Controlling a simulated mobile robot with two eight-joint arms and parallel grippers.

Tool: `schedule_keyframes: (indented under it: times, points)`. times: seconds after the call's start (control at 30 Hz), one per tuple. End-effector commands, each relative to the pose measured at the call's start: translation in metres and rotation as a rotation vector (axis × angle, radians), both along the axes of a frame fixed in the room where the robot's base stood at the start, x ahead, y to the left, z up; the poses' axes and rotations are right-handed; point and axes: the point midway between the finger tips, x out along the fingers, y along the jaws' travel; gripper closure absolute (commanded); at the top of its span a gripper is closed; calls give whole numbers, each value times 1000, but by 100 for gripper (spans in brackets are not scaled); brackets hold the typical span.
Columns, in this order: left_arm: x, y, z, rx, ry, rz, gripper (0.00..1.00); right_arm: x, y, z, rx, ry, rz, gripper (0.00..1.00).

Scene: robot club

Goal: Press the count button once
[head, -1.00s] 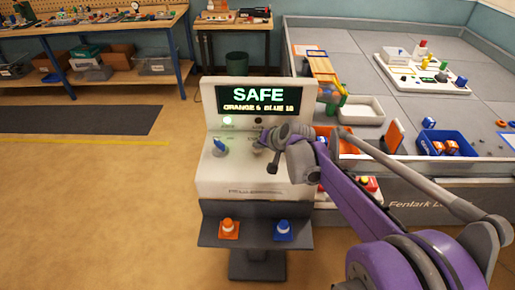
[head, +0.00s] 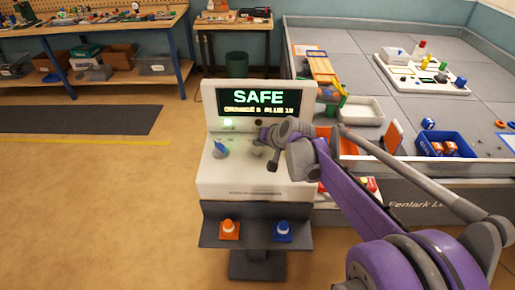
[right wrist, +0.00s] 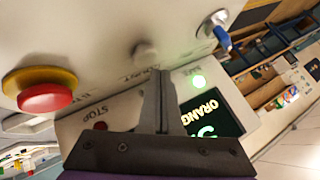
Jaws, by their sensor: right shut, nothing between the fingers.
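The white console (head: 232,188) stands in front of me. Its screen (head: 258,101) reads SAFE in green, with orange and blue counts below. In the right wrist view, a pale round button (right wrist: 145,52) with a blurred label that looks like COUNT sits just past my fingertips. My right gripper (head: 271,165) is shut and empty over the right part of the console's panel. Its closed fingers (right wrist: 158,85) point at the panel close to that button; I cannot tell whether they touch it. My left gripper is not in view.
A blue-handled switch (head: 220,147) is on the panel's left, under a lit green lamp (head: 227,123). A red button on a yellow base (right wrist: 45,92) shows in the wrist view. A walled field lies right.

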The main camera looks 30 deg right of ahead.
Motion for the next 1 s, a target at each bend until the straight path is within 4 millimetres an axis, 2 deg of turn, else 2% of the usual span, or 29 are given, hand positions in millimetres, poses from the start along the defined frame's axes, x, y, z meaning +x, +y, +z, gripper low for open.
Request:
schedule_keyframes:
  times: [0.27,0.73,1.0]
  points:
    - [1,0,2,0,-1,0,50,0,0,3,0,0,0,100]
    - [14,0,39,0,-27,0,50,1,0,48,-1,-2,0,100]
    - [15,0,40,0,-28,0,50,0,0,49,-1,1,-1,100]
